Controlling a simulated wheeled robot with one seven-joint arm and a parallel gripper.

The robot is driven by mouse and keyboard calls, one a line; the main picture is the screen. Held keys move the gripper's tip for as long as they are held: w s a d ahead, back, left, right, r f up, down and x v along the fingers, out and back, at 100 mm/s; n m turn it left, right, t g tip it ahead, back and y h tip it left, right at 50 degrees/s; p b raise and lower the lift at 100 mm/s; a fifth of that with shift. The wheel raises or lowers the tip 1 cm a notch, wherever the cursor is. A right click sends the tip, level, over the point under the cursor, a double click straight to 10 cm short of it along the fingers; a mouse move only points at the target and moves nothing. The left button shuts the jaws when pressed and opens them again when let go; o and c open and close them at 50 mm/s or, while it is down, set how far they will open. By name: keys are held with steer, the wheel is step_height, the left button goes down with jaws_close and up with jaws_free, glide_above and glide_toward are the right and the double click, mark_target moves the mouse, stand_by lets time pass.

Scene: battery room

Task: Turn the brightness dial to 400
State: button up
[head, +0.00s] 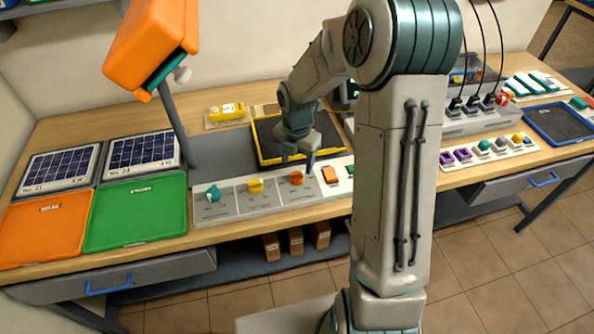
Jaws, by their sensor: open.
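A light grey control panel (240,204) lies along the front of the bench. It carries a teal dial (213,193), a yellow dial (255,186) and an orange dial (297,177). The print around the dials is too small to read, so I cannot tell which one is brightness or where each points. My gripper (297,163) points down just above and behind the orange dial, with its fingers apart and nothing between them. I cannot tell whether the fingers touch the dial.
Behind is a yellow-edged dark tray (268,155). An orange lamp head (150,45) overhangs at left, above a green tray (135,212) and an orange tray (45,228). My arm hides the bench's middle right.

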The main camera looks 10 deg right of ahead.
mark_target(297, 173)
steer(key=shift+f, duration=2.6)
steer(key=c, duration=1)
